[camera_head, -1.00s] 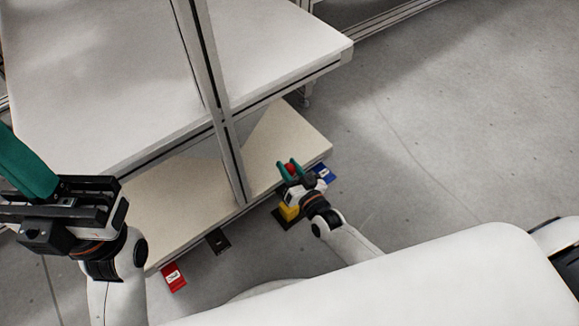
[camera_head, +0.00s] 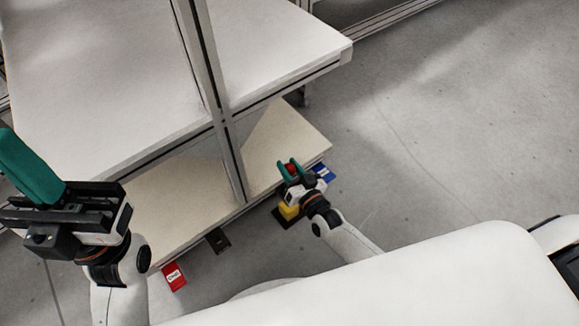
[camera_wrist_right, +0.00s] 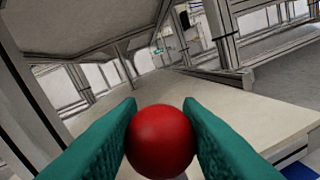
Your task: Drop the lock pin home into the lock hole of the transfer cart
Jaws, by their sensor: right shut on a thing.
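My right gripper (camera_head: 290,168) is shut on a round red knob (camera_head: 292,169), which I take to be the head of the lock pin. In the right wrist view the red knob (camera_wrist_right: 160,140) sits between the two green fingers; any shank below it is hidden. The gripper is at the edge of the cart's lower shelf (camera_head: 290,135), above a yellow block (camera_head: 289,211) on a dark plate. The lock hole cannot be made out. My left gripper (camera_head: 30,168) is at the far left, away from the pin; its finger gap is not visible.
A white upper deck (camera_head: 100,80) and a grey upright post (camera_head: 222,130) stand left of my right gripper. A blue label (camera_head: 325,173), a black bracket (camera_head: 217,240) and a red label (camera_head: 174,276) lie along the lower edge. The floor (camera_head: 450,130) at right is clear.

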